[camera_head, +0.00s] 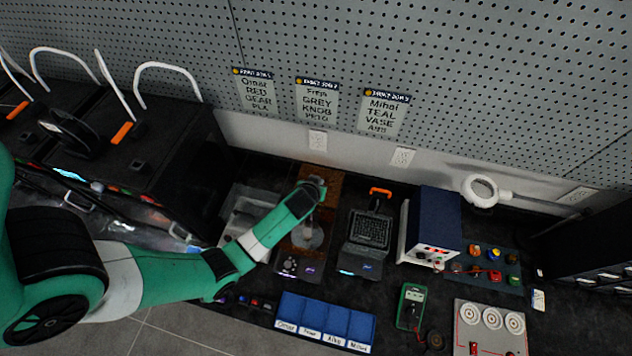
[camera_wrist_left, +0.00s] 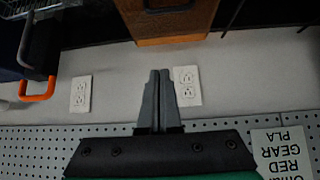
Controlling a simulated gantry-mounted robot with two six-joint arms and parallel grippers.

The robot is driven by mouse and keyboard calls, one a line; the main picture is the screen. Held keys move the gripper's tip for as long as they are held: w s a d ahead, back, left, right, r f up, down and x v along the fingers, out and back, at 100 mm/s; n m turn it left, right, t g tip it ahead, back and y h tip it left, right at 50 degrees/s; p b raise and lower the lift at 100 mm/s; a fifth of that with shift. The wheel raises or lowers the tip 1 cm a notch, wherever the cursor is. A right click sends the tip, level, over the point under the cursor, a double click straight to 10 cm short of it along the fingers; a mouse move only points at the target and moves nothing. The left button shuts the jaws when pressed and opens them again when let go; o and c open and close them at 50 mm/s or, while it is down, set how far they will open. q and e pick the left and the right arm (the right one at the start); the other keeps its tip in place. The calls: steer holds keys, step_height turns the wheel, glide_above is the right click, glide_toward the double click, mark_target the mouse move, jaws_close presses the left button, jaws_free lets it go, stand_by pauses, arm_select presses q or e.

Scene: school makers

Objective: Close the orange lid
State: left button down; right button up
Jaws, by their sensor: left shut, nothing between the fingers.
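The orange lid (camera_head: 332,178) stands raised at the back of a small dark machine (camera_head: 290,265) with a round plate in it. The left arm crosses in front of part of the lid. My left gripper (camera_head: 318,186) is at the lid's upper part, near the wall, its fingertips hard to make out there. In the left wrist view the left gripper (camera_wrist_left: 160,73) is shut and empty. The lid's orange-brown edge (camera_wrist_left: 168,40) lies just beyond the fingertips, with a visible gap in the picture. My right gripper is not in view.
A dark device with an orange handle (camera_head: 380,192) stands right of the machine, then a blue power unit (camera_head: 436,218). A grey open box (camera_head: 240,212) is to the left. Blue bins (camera_head: 326,318) line the front. The pegboard wall (camera_head: 440,60) is close behind.

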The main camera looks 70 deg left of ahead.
arm_select(q)
steer(key=a+f+b, duration=0.1)
steer(key=f+b, duration=0.1)
steer(key=a+f+b, duration=0.1)
steer(key=f+b, duration=0.1)
steer(key=a+f+b, duration=0.1)
steer(key=f+b, duration=0.1)
steer(key=shift+s+a+f, duration=0.15)
steer(key=shift+s, duration=0.1)
steer(key=b+x, duration=0.2)
steer(key=x, duration=0.2)
steer(key=shift+w+a+f, duration=0.1)
steer(key=shift+w+a, duration=0.1)
steer(key=shift+a, duration=0.15)
steer(key=s+d+p, duration=0.2)
steer(key=shift+s+d, duration=0.1)
steer(key=shift+d, duration=0.3)
steer(key=shift+s+d+f, duration=0.1)
steer(key=shift+d+f, duration=0.05)
steer(key=shift+d, duration=0.05)
steer(key=shift+s, duration=0.1)
